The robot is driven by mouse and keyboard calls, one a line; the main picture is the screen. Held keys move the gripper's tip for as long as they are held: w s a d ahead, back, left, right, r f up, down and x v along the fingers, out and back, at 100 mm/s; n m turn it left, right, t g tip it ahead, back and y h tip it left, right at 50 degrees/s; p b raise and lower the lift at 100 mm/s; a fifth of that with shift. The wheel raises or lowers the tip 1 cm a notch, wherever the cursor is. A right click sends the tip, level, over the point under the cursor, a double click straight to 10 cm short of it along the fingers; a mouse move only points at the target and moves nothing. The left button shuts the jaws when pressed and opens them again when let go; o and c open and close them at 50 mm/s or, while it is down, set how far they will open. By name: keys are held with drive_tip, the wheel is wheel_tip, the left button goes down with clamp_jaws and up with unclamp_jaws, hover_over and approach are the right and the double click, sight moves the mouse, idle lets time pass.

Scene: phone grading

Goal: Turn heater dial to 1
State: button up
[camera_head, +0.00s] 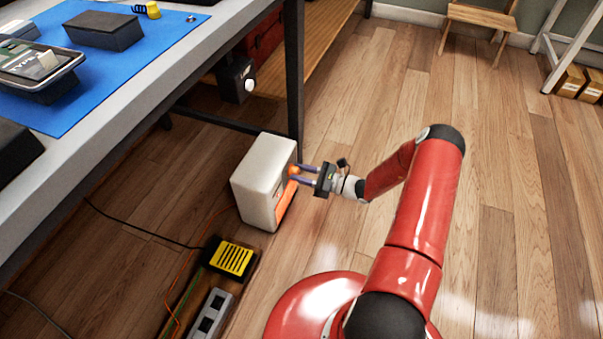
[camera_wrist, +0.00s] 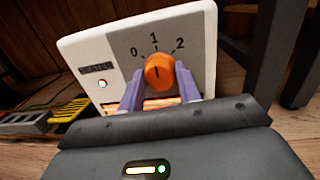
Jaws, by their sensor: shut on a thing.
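The heater (camera_head: 262,175) is a white box on the wooden floor beside the bench leg. Its front panel (camera_wrist: 204,75) carries the marks 0, 1 and 2 around an orange dial (camera_wrist: 159,72). A dark line on the dial's face stands nearly upright, about in line with the 1. My gripper (camera_head: 296,175) reaches the heater's front from the right in the head view. Its two purple fingers are shut on the dial, one on each side, in the wrist view. The fingers hide parts of the panel below the dial.
A small lit red lamp (camera_wrist: 102,83) is on the heater's panel. A black and yellow box (camera_head: 232,259) and a grey socket strip (camera_head: 211,314) lie near the heater with cables. The bench (camera_head: 190,55) stands at the left.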

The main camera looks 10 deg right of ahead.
idle(0.5)
drive_tip(key=o, duration=1)
drive_tip(key=shift+c, duration=0.2)
drive_tip(key=v, duration=0.7)
drive_tip(key=shift+s+d, duration=0.2)
drive_tip(key=shift+d, duration=0.15)
drive_tip(key=shift+f, duration=0.1)
